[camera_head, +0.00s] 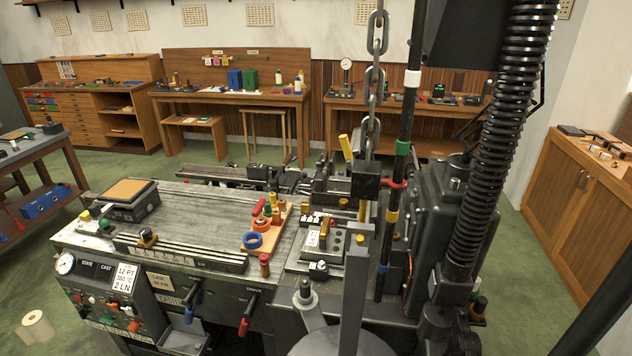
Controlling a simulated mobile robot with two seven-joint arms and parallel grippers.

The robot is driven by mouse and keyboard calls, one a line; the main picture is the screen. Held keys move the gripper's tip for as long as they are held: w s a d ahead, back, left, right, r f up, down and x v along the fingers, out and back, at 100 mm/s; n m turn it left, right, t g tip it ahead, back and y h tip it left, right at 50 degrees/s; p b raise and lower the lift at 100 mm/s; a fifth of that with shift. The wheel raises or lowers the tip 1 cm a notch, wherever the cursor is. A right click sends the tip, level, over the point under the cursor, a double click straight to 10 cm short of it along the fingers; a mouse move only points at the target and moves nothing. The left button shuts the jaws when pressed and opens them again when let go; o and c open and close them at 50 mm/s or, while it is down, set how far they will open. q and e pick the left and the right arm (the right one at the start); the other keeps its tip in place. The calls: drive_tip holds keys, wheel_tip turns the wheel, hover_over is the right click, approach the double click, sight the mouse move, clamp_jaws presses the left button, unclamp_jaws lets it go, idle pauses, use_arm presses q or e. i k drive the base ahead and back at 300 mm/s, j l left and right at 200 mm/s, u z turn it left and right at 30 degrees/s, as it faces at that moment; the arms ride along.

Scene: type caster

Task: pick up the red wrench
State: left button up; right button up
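I cannot make out a thing that is clearly a red wrench. A small elongated red piece (259,207) lies tilted at the back of a wooden tray (249,250) on the casting machine's bench top, but it is too small to identify. The tray also carries a blue ring (253,241) and several small coloured pieces. A red-topped peg (264,260) stands by the tray's front edge. Neither of my grippers can be made out in this view.
The casting machine (430,220) with its chain (375,80) and black corrugated hose (500,130) rises right of the tray. A red-tipped lever (245,326) sticks out in front. The grey bench top (190,215) left of the tray is mostly clear.

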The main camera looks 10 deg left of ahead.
sight(258, 211)
drive_tip(key=i+j+z, duration=0.35)
drive_tip(key=j, duration=0.2)
drive_tip(key=i+j+z, duration=0.35)
drive_tip(key=j, duration=0.3)
drive_tip(key=j+z, duration=0.3)
drive_tip(key=j, duration=0.35)
drive_tip(key=i+j+z, duration=0.15)
drive_tip(key=j+z, duration=0.2)
drive_tip(key=j, duration=0.4)
drive_tip(key=j+z, duration=0.35)
drive_tip(key=j, duration=0.4)
